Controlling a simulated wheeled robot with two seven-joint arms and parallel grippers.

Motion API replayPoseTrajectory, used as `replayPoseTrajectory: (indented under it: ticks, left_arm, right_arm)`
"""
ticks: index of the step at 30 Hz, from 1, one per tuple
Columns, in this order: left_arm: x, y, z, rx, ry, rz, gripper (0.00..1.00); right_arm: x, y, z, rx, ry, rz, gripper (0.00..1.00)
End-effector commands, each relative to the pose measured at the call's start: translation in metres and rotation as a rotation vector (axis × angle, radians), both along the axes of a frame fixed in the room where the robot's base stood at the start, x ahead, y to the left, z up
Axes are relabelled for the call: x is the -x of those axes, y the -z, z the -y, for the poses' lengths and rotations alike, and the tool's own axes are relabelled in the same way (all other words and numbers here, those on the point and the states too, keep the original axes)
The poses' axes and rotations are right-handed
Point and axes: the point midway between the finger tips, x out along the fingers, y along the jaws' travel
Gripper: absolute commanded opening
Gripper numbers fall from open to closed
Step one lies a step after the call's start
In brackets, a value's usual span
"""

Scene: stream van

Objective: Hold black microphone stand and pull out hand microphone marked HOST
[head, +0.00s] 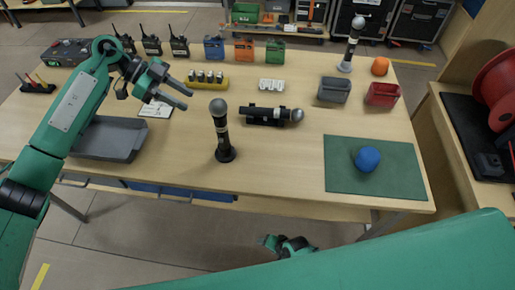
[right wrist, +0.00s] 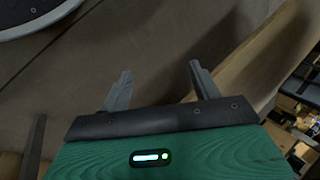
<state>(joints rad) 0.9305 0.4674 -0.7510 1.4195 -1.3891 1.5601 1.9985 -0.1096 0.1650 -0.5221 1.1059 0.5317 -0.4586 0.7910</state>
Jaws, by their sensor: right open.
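A hand microphone (head: 221,125) with a grey ball head stands upright in a round black stand (head: 225,155) near the table's front middle. A second microphone (head: 296,115) lies on its side in a black cradle behind it, to the right. A third microphone (head: 354,40) stands upright in a light stand (head: 345,67) at the back right. I cannot read HOST on any of them. My left gripper (head: 187,99) is open and empty above the table, left of and behind the front microphone, apart from it. My right gripper (right wrist: 158,82) is open and empty, below the table's front edge.
A grey tray (head: 110,139) lies at the table's left. A yellow block rack (head: 207,79) and white holder (head: 271,85) stand behind the microphones. A green mat (head: 400,168) with a blue ball (head: 367,158) lies right. The tabletop around the front stand is clear.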

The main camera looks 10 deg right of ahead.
Motion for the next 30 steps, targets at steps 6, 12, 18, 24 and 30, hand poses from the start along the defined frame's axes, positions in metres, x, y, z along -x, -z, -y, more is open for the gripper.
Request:
replayPoseTrajectory:
  ticks: [6,12,18,24,30]
  left_arm:
    - [0.000,0.000,0.000,0.000,0.001,0.001,0.36]
    - [0.000,0.000,0.000,0.001,0.001,0.000,0.36]
    - [0.000,0.000,0.000,0.001,0.001,0.000,0.36]
    - [0.000,0.000,0.000,0.001,0.001,0.000,0.36]
    - [0.000,0.000,0.000,0.001,0.001,0.000,0.36]
  right_arm:
    - [-0.047,-0.094,-0.084,-0.319,0.163,-0.109,0.63]
    - [-0.049,-0.188,-0.157,-0.588,0.243,-0.321,0.63]
    - [-0.017,-0.288,-0.213,-0.786,0.276,-0.632,0.63]
    - [-0.002,-0.362,-0.210,-0.877,0.385,-0.907,0.63]
    - [-0.075,-0.388,-0.132,-0.980,0.676,-0.901,0.63]
